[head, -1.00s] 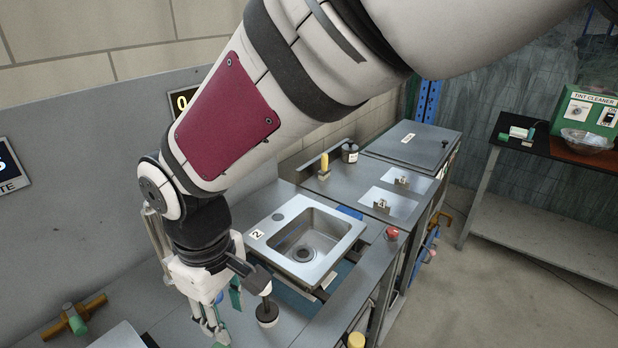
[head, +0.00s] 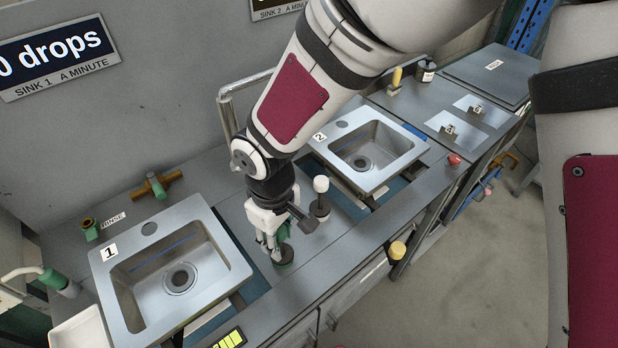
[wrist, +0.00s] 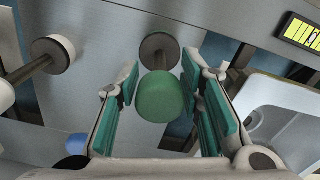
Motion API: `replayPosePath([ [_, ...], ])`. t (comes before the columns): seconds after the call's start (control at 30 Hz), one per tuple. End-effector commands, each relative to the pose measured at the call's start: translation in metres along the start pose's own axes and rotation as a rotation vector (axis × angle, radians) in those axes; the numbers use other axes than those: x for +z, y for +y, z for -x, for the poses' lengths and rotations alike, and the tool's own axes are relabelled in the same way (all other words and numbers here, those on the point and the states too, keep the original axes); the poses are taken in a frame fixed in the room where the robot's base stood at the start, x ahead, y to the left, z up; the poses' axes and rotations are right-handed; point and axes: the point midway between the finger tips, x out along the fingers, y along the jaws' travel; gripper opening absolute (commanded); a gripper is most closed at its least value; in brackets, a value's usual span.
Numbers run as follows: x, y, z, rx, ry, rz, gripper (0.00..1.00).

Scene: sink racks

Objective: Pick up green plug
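The green plug has a green knob (wrist: 160,97) and a round dark base (wrist: 160,50), seen from above in the wrist view. My gripper is open around the plug and points down. In the head view, my gripper (head: 271,247) is over the counter between the two sinks, and the plug's base (head: 284,256) shows at its fingertips. The knob is partly hidden there by the fingers.
A white-knobbed plug (head: 320,197) stands close by, right of my gripper. Sink 1 (head: 232,250) is at left and sink 2 (head: 402,148) at right. A yellow knob (head: 397,249) is at the counter's front. A brass valve (head: 156,186) is behind sink 1.

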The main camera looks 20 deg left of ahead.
Motion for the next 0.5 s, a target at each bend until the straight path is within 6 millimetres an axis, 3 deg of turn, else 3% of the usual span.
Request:
replayPosePath([
  [0.2, 0.001, -0.001, -0.026, -0.001, -0.002, 0.001, 0.34],
  [0.47, 0.001, 0.000, -0.029, 0.001, 0.001, 0.000, 0.34],
  [0.5, 0.001, 0.000, -0.029, 0.001, 0.001, 0.000, 0.30],
])
